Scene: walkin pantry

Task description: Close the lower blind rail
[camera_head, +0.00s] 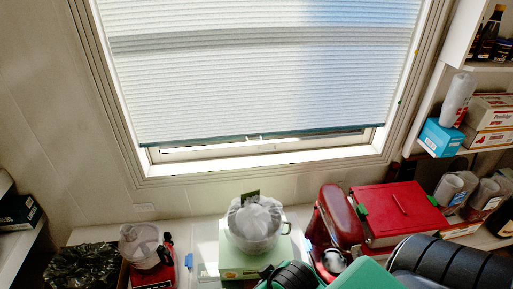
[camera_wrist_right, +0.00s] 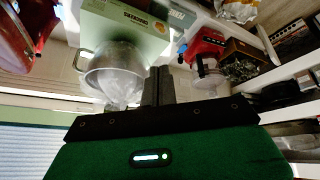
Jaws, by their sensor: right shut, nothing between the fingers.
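A white pleated blind (camera_head: 255,80) covers most of the window. Its lower rail (camera_head: 190,142) is a thin dark teal bar with a small tab (camera_head: 254,137) near its middle. A narrow gap shows between the rail and the window's bottom frame (camera_head: 260,157). In the right wrist view, which is turned over, the blind (camera_wrist_right: 30,150) shows at the lower left. My right gripper (camera_wrist_right: 160,72) has its grey fingers together and empty, apart from the blind. My left gripper is not in view.
Below the window, a counter holds a silver pot with a white bag (camera_head: 255,222) on a green box, a red mixer (camera_head: 337,220), a red case (camera_head: 400,212) and a food processor (camera_head: 145,250). Stocked shelves stand at the right. The space before the blind is free.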

